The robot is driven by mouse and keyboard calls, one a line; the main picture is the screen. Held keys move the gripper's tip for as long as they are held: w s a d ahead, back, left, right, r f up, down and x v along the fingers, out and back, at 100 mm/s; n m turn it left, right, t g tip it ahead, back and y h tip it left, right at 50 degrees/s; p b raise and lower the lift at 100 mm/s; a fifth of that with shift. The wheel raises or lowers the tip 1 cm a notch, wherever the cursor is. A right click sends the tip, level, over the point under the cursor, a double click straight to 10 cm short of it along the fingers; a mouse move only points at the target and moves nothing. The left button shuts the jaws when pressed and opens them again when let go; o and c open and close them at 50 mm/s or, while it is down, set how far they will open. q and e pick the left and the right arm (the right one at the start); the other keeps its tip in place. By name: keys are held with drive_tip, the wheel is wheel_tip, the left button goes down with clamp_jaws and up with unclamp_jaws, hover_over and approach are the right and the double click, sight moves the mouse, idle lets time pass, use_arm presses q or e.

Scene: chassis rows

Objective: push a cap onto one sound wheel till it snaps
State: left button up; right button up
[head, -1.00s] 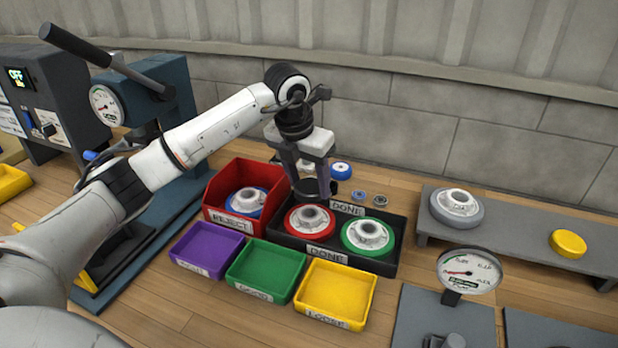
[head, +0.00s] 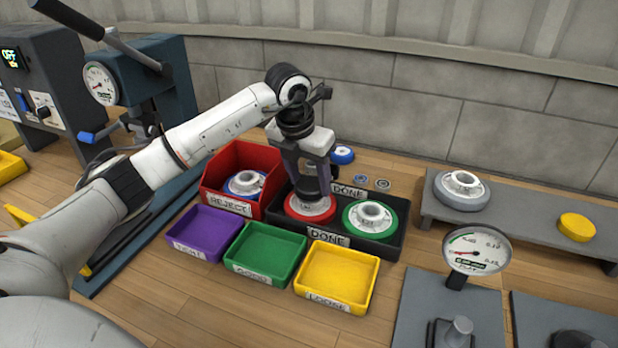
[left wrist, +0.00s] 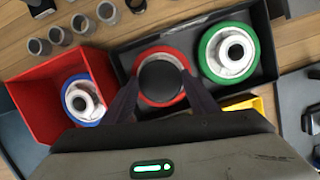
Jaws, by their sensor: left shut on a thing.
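My left gripper (head: 308,184) is shut on a dark round cap (left wrist: 160,82), fingers pointing down. The cap is at the hub of the red wheel (head: 311,212) in the black DONE tray (head: 375,250). In the left wrist view the cap covers the middle of the red wheel (left wrist: 157,54); I cannot tell whether it is seated. A green wheel (head: 370,219) with an open hub lies to the right in the same tray. A blue wheel (head: 244,183) lies in the red REJECT bin (head: 268,163). My right gripper is not in view.
Purple (head: 208,232), green (head: 265,253) and yellow (head: 338,278) trays stand empty in front. A grey wheel (head: 461,190) and a yellow disc (head: 577,227) sit on a grey shelf (head: 515,213) at right. A dial gauge (head: 477,250) stands front right; a lever press (head: 150,85) stands left.

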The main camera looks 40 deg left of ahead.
sight(309, 185)
use_arm(q)
drive_tip(key=shift+f+b, duration=0.65)
drive_tip(key=shift+f, duration=0.8)
idle(1.7)
drive_tip(key=o, duration=1.1)
drive_tip(key=shift+w+f, duration=0.1)
drive_tip(key=v, duration=1)
drive_tip(key=shift+r, duration=0.25)
